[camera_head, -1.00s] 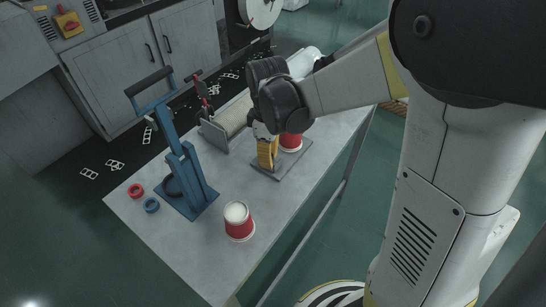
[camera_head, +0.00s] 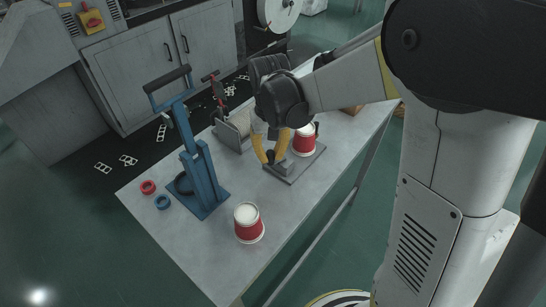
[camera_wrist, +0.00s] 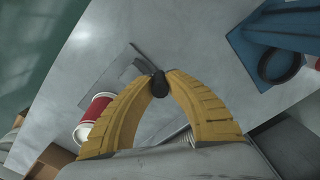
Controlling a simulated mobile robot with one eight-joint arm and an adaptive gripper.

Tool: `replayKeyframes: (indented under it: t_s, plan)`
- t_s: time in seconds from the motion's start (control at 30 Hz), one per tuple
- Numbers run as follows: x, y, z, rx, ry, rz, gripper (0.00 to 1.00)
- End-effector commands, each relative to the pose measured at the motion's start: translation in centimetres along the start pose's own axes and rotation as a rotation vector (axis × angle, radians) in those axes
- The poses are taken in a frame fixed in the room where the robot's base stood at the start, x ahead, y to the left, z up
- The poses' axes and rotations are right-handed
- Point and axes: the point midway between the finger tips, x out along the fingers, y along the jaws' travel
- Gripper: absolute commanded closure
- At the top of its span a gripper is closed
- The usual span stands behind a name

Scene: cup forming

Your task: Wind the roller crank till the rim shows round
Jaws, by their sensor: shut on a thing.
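My gripper (camera_head: 271,158), with yellow curved fingers, is low over a grey base plate (camera_head: 300,171) on the table. In the wrist view its fingertips are shut on the black crank knob (camera_wrist: 159,85), with a grey crank arm (camera_wrist: 141,61) running up and left from it. A red and white cup (camera_head: 304,142) is at the plate, just right of the fingers; it also shows in the wrist view (camera_wrist: 95,114), lying sideways in that picture. The fingers do not touch the cup. The full rim is not visible.
Another red and white cup (camera_head: 248,224) stands at the table's (camera_head: 205,250) near edge. A blue lever press (camera_head: 197,165) stands left, beside a red ring (camera_head: 148,187) and a blue ring (camera_head: 162,202). A grey tray (camera_head: 232,135) is behind my gripper.

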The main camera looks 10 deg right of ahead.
Motion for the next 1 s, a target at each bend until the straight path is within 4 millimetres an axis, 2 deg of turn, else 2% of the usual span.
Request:
replayKeyframes:
  t_s: [1.0]
  plan:
    - [0.0, 0.9, -3.5, 0.931, 0.0, -0.001, 1.0]
